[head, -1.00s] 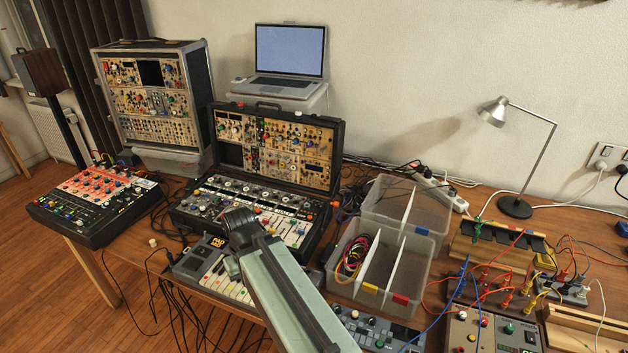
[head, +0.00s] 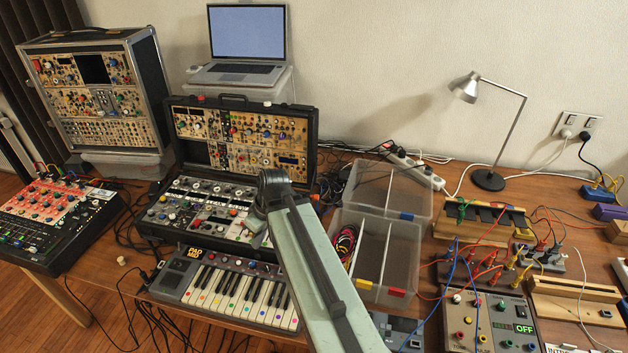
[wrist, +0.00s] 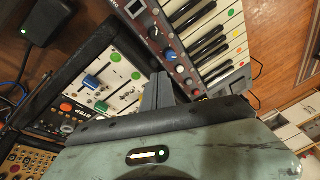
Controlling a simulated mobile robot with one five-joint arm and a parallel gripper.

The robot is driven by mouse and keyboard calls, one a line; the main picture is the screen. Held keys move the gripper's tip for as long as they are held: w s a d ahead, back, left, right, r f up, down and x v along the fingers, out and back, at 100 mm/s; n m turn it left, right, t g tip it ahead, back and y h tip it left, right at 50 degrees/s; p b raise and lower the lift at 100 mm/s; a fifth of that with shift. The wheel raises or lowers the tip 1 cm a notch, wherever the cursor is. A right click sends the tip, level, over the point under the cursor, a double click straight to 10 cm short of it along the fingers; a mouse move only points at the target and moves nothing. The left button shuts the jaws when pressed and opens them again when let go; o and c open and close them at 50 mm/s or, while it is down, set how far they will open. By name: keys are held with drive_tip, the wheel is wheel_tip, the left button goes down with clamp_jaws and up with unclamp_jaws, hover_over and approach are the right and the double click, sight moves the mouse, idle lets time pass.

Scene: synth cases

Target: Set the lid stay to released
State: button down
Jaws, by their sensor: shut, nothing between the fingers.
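The open synth case (head: 150,232) stands on the table at left centre in the head view, its panel-filled lid (head: 240,135) raised at the back. I cannot make out the lid stay; my arm covers part of the case's right side. My gripper (head: 258,240) is in front of the case's lower right part, above the keyboard's back edge. In the wrist view my gripper (wrist: 158,92) has its fingers together with nothing between them. The case's lower panel with sliders (wrist: 110,85) lies to the left of the fingers there.
A small keyboard (head: 225,290) lies in front of the case. Clear divided bins (head: 385,285) stand to its right. A red mixer (head: 45,225) is at far left, a laptop (head: 247,35) behind, a lamp (head: 490,180) at the right. Cables run over the table.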

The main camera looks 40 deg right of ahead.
drive_tip(key=d+r+n+t+p, duration=0.1)
drive_tip(key=d+r+n+t, duration=0.1)
drive_tip(key=d, duration=0.7)
drive_tip(key=d+r+n+t+p, duration=0.1)
drive_tip(key=d+r+n+t, duration=0.2)
drive_tip(key=d+r, duration=0.3)
drive_tip(key=s+d+r+n+t+p, duration=0.1)
drive_tip(key=d+r+n+t, duration=0.1)
drive_tip(key=d, duration=1)
wheel_tip(320, 180, up, 3)
drive_tip(key=shift+d+f+t, duration=0.1)
drive_tip(key=shift+d+t, duration=0.15)
drive_tip(key=shift+t, duration=0.55)
drive_tip(key=b, duration=0.7)
hover_over(314, 196)
drive_tip(key=shift+n, duration=0.3)
wheel_tip(314, 196, down, 7)
drive_tip(key=shift+r, duration=0.1)
drive_tip(key=shift+w+d+f+b, duration=0.2)
drive_tip(key=shift+d+f+b, duration=0.15)
drive_tip(key=shift+f+b, duration=0.15)
drive_tip(key=shift+w+d+f+b, duration=0.2)
drive_tip(key=shift+d+f+b, duration=0.15)
drive_tip(key=shift+f, duration=0.25)
drive_tip(key=shift+w+d+f+b, duration=0.15)
drive_tip(key=shift+f+b, duration=0.05)
drive_tip(key=shift+b, duration=0.1)
